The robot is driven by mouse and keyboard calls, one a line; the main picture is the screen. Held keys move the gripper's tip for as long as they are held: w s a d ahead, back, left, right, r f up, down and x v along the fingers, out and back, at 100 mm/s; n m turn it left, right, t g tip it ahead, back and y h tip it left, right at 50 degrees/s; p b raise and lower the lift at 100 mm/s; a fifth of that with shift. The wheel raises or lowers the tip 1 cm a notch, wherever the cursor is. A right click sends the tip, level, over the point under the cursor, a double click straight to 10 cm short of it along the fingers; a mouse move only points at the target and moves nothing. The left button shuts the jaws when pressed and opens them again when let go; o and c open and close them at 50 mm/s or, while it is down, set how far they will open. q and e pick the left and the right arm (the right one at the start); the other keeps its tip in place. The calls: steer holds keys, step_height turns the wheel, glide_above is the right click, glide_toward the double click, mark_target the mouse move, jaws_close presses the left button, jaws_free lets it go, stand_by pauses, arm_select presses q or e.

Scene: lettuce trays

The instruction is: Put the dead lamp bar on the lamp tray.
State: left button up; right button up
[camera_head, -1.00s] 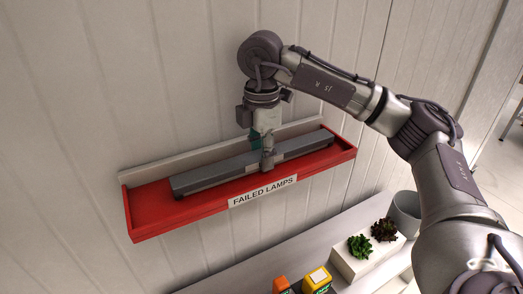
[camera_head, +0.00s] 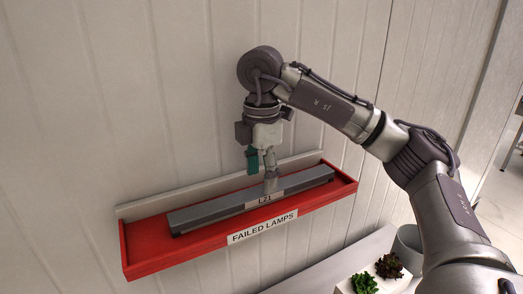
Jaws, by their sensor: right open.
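The dead lamp bar (camera_head: 214,211) is a long grey bar with an "L21" label, lying lengthwise in the red lamp tray (camera_head: 150,262). The tray is marked "FAILED LAMPS" and is fixed against the wall. My right gripper (camera_head: 270,186) is open at the middle of the bar, just over its label, pointing down. Its fingers hide a small part of the bar, and I cannot tell whether they touch it. My left gripper is not in view.
Below the tray at the lower right is a pale shelf (camera_head: 325,265) with a white planter holding a green plant (camera_head: 364,283) and a dark red plant (camera_head: 389,266). A grey pot (camera_head: 407,243) stands behind them. The panelled wall is close behind the tray.

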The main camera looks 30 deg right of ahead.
mark_target(261, 190)
step_height(261, 190, up, 8)
steer(key=shift+r+p, duration=0.2)
steer(key=shift+p, duration=0.15)
steer(key=shift+f, duration=0.15)
stand_by(0.4)
